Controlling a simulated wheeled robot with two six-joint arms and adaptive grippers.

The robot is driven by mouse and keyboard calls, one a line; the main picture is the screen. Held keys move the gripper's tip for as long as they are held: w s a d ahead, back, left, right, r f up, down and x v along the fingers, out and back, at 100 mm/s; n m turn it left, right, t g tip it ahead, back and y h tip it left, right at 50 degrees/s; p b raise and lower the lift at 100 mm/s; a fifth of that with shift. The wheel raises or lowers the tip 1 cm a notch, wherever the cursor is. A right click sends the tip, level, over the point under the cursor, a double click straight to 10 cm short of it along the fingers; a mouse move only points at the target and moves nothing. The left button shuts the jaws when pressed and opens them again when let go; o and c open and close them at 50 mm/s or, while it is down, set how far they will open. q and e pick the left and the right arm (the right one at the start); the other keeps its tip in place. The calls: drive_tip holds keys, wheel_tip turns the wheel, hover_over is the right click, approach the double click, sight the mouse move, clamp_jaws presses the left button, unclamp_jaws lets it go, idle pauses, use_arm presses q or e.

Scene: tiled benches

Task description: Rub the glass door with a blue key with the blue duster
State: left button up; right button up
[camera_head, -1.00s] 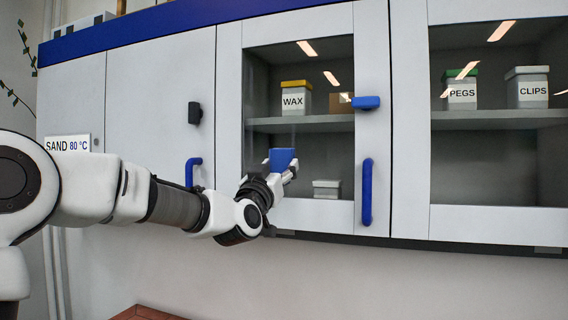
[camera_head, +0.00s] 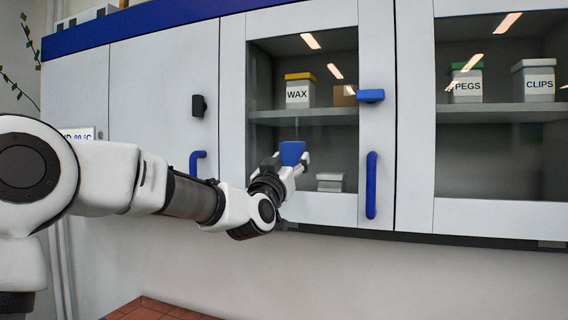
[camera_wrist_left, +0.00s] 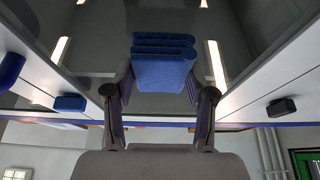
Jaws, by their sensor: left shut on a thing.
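The glass door (camera_head: 340,170) with the blue key (camera_head: 370,96) is in the middle of the head view, with a blue handle (camera_head: 371,185) below the key. My left gripper (camera_head: 283,166) is shut on the blue duster (camera_head: 292,153) in front of the lower left part of the glass. In the left wrist view the duster (camera_wrist_left: 163,65) sits between the two fingers (camera_wrist_left: 160,100), its far end at or close to the glass; I cannot tell whether it touches. My right gripper is not in view.
A solid door with a black key (camera_head: 198,106) and a blue handle (camera_head: 197,163) is on the left. Another glass door (camera_head: 500,160) is on the right. Behind the glass stand the WAX box (camera_head: 299,95), PEGS box (camera_head: 467,88) and CLIPS box (camera_head: 539,85).

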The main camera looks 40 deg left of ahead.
use_arm(q)
drive_tip(key=shift+w+d+b, duration=0.2)
drive_tip(key=shift+w+d, duration=0.1)
drive_tip(key=shift+d, duration=0.8)
drive_tip(key=shift+w+d+b, duration=0.2)
drive_tip(key=shift+w+d, duration=0.05)
drive_tip(key=shift+d, duration=0.8)
drive_tip(key=shift+r+p, duration=0.1)
drive_tip(key=shift+p, duration=0.2)
drive_tip(key=p, duration=0.8)
approach(314, 154)
drive_tip(key=shift+w+a+r, duration=0.1)
drive_tip(key=shift+w+r, duration=0.05)
drive_tip(key=shift+r, duration=0.45)
drive_tip(key=shift+w+a+r, duration=0.1)
drive_tip(key=shift+r, duration=0.5)
drive_tip(key=shift+f, duration=0.1)
